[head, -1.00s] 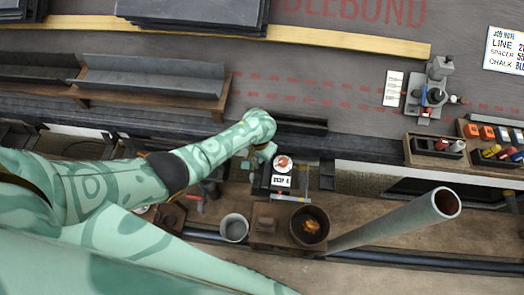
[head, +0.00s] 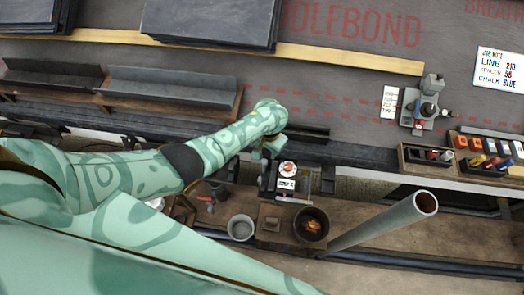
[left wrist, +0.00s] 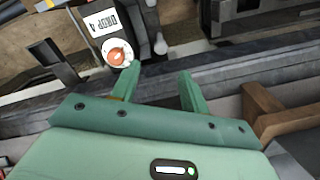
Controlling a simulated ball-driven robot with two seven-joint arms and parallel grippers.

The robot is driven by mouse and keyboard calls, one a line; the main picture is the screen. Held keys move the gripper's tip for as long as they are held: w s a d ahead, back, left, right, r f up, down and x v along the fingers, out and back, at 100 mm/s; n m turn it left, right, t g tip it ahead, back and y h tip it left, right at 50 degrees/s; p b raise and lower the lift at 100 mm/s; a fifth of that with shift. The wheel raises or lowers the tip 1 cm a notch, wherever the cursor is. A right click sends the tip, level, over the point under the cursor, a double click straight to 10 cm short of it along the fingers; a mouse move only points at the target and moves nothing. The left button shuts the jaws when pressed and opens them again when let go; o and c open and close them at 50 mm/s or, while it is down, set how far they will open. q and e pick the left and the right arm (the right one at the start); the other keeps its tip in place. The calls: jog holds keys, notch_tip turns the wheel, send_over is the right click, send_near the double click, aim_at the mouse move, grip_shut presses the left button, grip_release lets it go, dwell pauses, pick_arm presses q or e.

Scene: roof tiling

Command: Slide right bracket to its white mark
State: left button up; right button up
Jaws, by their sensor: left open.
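My left gripper (head: 268,149) is over the dark roof edge, right of the wooden rack and close to the box with the "DROP 4" label (head: 286,184). In the left wrist view its two green fingers (left wrist: 158,88) are apart with nothing between them; the dark edge strip (left wrist: 158,98) lies beyond. A brown wooden support (left wrist: 285,120) stands to the right of the fingers, apart from them. It may be the right end of the wooden rack (head: 237,106) under the grey troughs. I cannot tell which part is the right bracket, nor pick out its white mark. My right gripper is not in view.
Grey troughs (head: 170,88) lie on the rack at left. A dark short piece (head: 305,134) lies right of my gripper. A bucket (head: 241,228), a brown pot (head: 310,224) and a grey pipe (head: 385,221) stand below. Trays (head: 430,158) sit at right.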

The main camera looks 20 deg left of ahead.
pick_arm(q)
notch_tip(320, 180, up, 6)
jog(key=p, duration=0.3)
jog(key=shift+d+r, duration=0.15)
jog(key=shift+r, duration=0.05)
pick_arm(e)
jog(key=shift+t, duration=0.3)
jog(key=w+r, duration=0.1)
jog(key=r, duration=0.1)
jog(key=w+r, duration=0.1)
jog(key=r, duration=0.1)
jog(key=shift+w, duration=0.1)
